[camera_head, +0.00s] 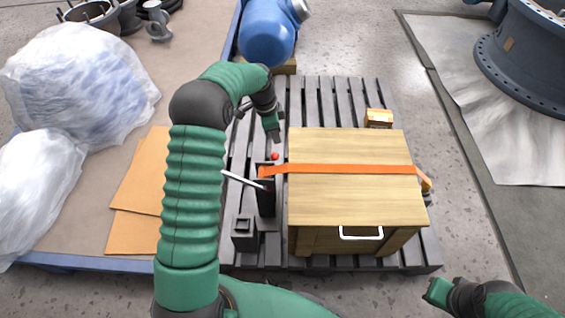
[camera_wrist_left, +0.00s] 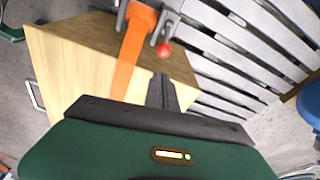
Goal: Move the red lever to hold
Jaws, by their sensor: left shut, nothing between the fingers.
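A small red ball knob (camera_head: 275,156) shows beside the left edge of a wooden crate, near the end of an orange strap. It also shows in the left wrist view (camera_wrist_left: 163,50), next to a grey metal bracket (camera_wrist_left: 161,24). The rest of its lever is hard to make out. My left gripper (camera_head: 276,138) is shut and empty, just beyond the knob in the head view. Its closed fingers (camera_wrist_left: 162,92) point toward the knob in the wrist view, with a visible gap between. My right gripper (camera_head: 438,290) is at the lower right, far from the knob; its fingers are unclear.
The wooden crate (camera_head: 350,205) stands on a grey slatted pallet (camera_head: 325,100) with the orange strap (camera_head: 345,169) across it. A pale bar (camera_head: 241,179) sticks out left of a dark post (camera_head: 265,199). A blue valve body (camera_head: 266,32) lies behind. Wrapped bundles (camera_head: 80,85) are left.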

